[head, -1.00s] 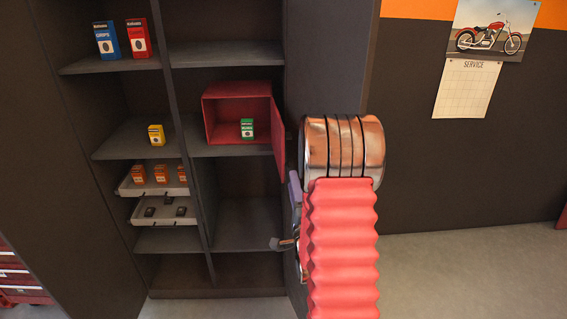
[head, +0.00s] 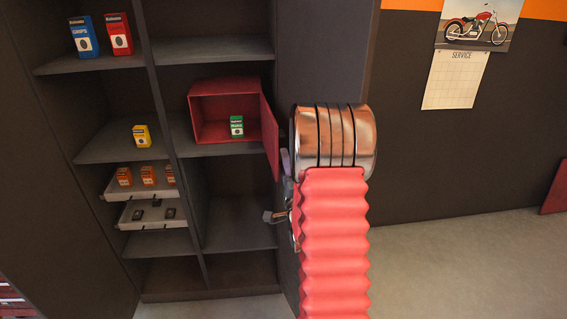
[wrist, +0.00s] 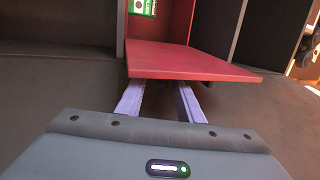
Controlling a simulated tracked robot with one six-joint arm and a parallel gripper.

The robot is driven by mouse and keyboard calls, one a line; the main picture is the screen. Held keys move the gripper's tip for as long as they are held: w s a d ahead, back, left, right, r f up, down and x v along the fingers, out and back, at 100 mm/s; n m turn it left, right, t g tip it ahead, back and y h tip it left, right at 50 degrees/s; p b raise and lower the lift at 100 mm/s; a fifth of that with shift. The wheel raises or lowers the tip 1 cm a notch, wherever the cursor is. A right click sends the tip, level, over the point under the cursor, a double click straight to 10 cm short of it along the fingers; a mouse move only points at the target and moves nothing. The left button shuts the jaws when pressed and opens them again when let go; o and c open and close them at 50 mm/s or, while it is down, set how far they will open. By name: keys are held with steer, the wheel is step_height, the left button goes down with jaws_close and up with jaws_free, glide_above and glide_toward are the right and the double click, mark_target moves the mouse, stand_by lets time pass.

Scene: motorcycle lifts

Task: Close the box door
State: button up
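The red box (head: 224,85) sits on a middle shelf of the cabinet, its front open. Its door (head: 270,138) stands swung outward on the right side of the opening. A green-and-white carton (head: 237,126) is inside the box. My gripper (head: 285,162) is just right of the door in the head view, mostly hidden by my arm. In the wrist view, the purple fingers of my gripper (wrist: 159,86) are apart with nothing seen between them. Their tips reach the near edge of the red door (wrist: 185,60); I cannot tell whether they touch it.
The dark cabinet (head: 158,90) has shelves with a blue, a red and a yellow carton. Two pale trays (head: 147,214) with small items stick out at lower left. A dark panel (head: 318,60) stands right of the shelves.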

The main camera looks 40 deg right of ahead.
steer(key=shift+a, duration=0.1)
jaws_close()
steer(key=shift+f, duration=0.1)
stand_by(0.5)
steer(key=shift+w+a, duration=0.15)
steer(key=shift+a, duration=0.05)
